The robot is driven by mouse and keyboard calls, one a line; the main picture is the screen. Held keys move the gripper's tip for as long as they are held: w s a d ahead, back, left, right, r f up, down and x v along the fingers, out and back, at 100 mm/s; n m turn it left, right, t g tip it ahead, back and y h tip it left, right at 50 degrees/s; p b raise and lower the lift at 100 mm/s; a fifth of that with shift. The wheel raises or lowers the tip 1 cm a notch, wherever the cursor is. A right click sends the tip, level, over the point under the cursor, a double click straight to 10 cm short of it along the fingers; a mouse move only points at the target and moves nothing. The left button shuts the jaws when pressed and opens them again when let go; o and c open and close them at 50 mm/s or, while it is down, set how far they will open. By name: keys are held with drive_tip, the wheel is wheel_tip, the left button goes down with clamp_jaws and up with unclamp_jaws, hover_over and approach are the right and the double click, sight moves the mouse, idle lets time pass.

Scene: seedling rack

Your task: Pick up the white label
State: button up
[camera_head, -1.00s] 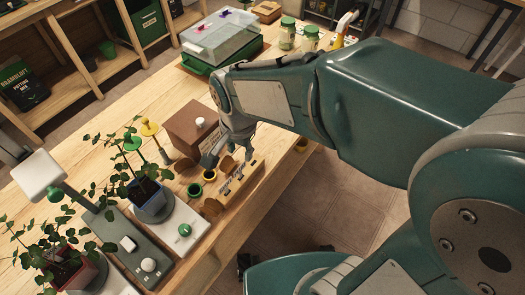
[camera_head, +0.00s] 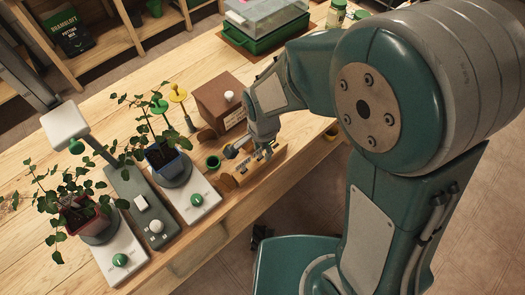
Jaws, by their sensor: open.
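My gripper (camera_head: 252,150) is over the small wooden rack (camera_head: 273,165) near the front edge of the bench. It is open, with one finger reaching left toward the rack's far side. Small dark and pale details show on the rack, partly hidden by the gripper. I cannot make out a separate white label there. A pale printed plate (camera_head: 235,119) is on the front of the brown wooden box (camera_head: 216,98) behind my gripper. I cannot tell whether it is the task's label.
Two potted seedlings (camera_head: 160,155) (camera_head: 77,212) stand on white-and-grey units with green knobs. Yellow and green stakes (camera_head: 178,96) rise behind. A clear-lidded green case (camera_head: 262,40) and jars (camera_head: 336,14) stand at the back. The bench's left back is clear.

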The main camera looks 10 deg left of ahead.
drive_tip(key=shift+a+f, duration=0.1)
drive_tip(key=shift+f, duration=0.6)
drive_tip(key=shift+a+f, duration=0.2)
drive_tip(key=shift+f, duration=0.1)
drive_tip(key=shift+a, duration=0.25)
drive_tip(key=shift+d, duration=0.35)
clamp_jaws()
drive_tip(key=shift+a+r, duration=0.1)
drive_tip(key=shift+a, duration=0.15)
